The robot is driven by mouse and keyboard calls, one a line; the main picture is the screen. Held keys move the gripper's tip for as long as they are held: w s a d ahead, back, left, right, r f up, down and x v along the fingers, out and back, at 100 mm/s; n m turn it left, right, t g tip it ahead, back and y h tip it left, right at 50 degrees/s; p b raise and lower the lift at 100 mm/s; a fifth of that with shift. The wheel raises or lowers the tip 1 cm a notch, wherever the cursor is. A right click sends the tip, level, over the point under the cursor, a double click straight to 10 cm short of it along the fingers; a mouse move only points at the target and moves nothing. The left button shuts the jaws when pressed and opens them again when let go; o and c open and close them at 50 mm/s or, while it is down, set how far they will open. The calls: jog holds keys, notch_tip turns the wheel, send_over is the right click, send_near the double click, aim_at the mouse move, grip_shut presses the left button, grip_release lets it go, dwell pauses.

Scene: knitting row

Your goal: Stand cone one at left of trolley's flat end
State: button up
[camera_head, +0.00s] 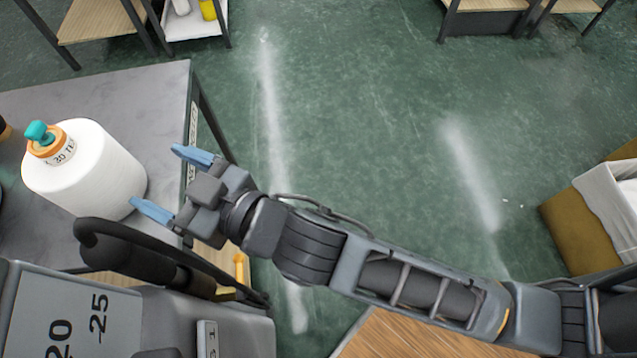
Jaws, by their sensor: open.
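A large white yarn cone (90,178) with an orange top band and a teal tip stands on a grey metal tabletop (120,85) at the left. Its band has lettering that I can only partly read, so I cannot tell whether it is cone one. My gripper (163,182) is open, its two blue fingertips pointing left. The lower fingertip is close to the cone's right side; I cannot tell whether they touch. Nothing is between the fingers. I cannot make out which surface is the trolley's flat end.
A dark rounded handle bar (135,260) and a grey panel marked 20 and 25 (70,320) lie below the cone. A dark object is cut off at the left edge. Open green floor (370,110) fills the middle. A lined bin (590,215) stands at right.

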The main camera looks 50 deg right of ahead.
jog(key=s+d+f+m+g+h, duration=0.1)
jog(key=s+d+f, duration=0.1)
jog(key=s+d, duration=0.5)
jog(key=s+d+f+h, duration=0.1)
jog(key=s+d+f, duration=0.1)
jog(key=s+d, duration=0.5)
jog(key=s+d+r+m+h, duration=0.1)
jog(key=s+r, duration=0.1)
jog(key=s, duration=0.6)
jog(key=s+d+r+m+h, duration=0.1)
jog(key=s+d+r+h, duration=0.1)
jog(key=s, duration=0.6)
jog(key=shift+s+r+m+g, duration=0.2)
jog(key=shift+r+m+g, duration=0.1)
jog(key=shift+r+g, duration=0.1)
jog(key=shift+d, duration=0.1)
jog(key=shift+c, duration=0.2)
